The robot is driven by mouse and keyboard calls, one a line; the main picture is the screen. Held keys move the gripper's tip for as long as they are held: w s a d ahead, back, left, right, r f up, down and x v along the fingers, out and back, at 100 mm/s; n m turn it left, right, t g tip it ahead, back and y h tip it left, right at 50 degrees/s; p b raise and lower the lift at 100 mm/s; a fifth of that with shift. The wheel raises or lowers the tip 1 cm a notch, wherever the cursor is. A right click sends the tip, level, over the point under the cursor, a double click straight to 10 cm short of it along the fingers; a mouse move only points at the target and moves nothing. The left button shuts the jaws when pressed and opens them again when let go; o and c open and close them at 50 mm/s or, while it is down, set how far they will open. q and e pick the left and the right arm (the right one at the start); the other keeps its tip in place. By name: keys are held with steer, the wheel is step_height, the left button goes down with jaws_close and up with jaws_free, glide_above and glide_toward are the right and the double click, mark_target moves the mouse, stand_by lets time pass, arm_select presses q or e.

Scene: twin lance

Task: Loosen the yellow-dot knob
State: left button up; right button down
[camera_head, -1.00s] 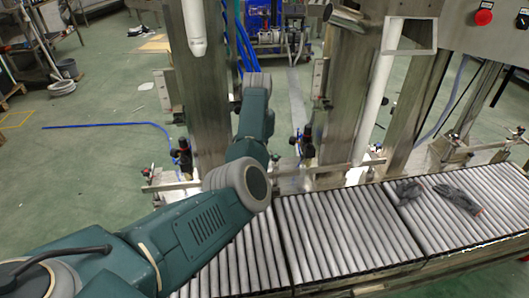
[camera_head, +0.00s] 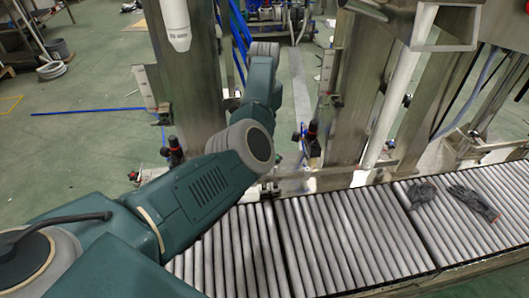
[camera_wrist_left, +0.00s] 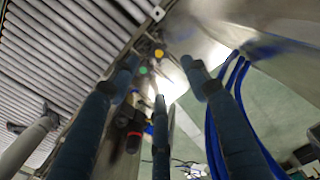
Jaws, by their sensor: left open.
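A yellow dot (camera_wrist_left: 158,53) shows in the left wrist view, on a small part by the metal frame beyond my fingertips. A green dot (camera_wrist_left: 143,71) sits just below and left of it. My left gripper (camera_wrist_left: 160,75) is open, its dark blue fingers spread towards the dots, with none seen touching them. In the head view my left arm reaches forward from the left, and its gripper is hidden. I cannot make out the yellow dot there. My right gripper is in neither view.
A roller conveyor (camera_head: 335,245) runs across the front, with dark gloves (camera_head: 472,201) at its right. Metal posts (camera_head: 187,80) stand behind it. A black fitting with a red end (camera_wrist_left: 133,142) and blue hoses (camera_wrist_left: 220,80) lie near my fingers. Green floor is open at left.

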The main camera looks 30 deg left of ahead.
arm_select(q)
step_height(320, 180, down, 8)
steer(key=shift+f+b, duration=0.2)
steer(key=shift+b, duration=0.75)
steer(key=shift+f, duration=0.25)
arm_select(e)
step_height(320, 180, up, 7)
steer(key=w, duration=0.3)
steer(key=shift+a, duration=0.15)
arm_select(q)
steer(key=shift+c, duration=0.5)
steer(key=shift+a+r, duration=0.1)
steer(key=c, duration=1)
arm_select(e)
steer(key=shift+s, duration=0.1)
